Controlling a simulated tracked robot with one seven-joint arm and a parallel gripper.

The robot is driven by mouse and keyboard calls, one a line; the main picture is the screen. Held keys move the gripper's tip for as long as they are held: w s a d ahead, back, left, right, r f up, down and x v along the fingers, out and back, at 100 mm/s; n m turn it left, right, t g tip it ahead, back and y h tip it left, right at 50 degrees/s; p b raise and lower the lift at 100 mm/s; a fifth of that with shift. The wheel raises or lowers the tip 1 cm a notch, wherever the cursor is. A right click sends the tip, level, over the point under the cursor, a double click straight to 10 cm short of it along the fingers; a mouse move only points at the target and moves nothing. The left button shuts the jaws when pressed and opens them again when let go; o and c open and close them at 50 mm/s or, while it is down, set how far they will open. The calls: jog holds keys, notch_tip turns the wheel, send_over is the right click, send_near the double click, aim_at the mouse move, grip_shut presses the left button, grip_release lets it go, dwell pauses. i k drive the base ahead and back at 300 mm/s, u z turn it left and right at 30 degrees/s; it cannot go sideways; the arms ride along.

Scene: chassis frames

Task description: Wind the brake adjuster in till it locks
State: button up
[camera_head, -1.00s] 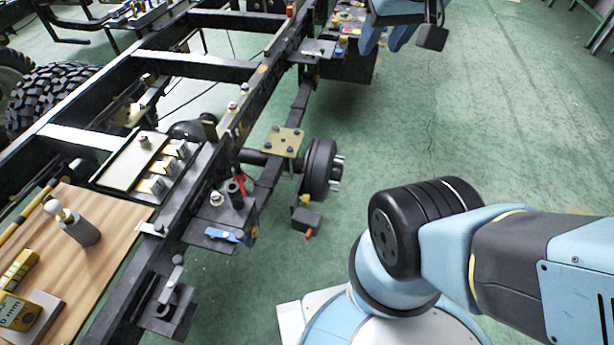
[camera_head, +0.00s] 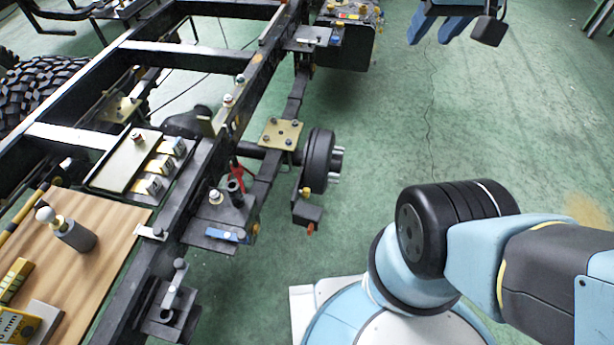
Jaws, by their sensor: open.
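A black brake drum (camera_head: 318,160) with pale wheel studs sits at the axle end, right of the chassis rail. Below it, a small dark block (camera_head: 308,213) with a red-orange tip (camera_head: 310,229) hangs on a bracket. The block may be the brake adjuster, but I cannot tell surely. My gripper (camera_head: 432,38) shows at the top edge, its blue fingers apart and pointing down. It is open and seems empty, well above and right of the drum in the picture. Its upper part is cut off.
The dark chassis frame (camera_head: 205,150) fills the left side. A wooden board (camera_head: 95,270) carries a ball-topped grey post (camera_head: 72,230) and yellow boxes. A parts tray (camera_head: 120,165) lies on the frame. Green floor (camera_head: 480,130) is clear right of the drum.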

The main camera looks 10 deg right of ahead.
aim_at(306, 192)
jog(key=u, duration=0.05)
jog(key=k, duration=0.55)
jog(key=u, duration=1.05)
jog(key=k, duration=0.95)
jog(key=z, duration=0.55)
jog(key=i, duration=1)
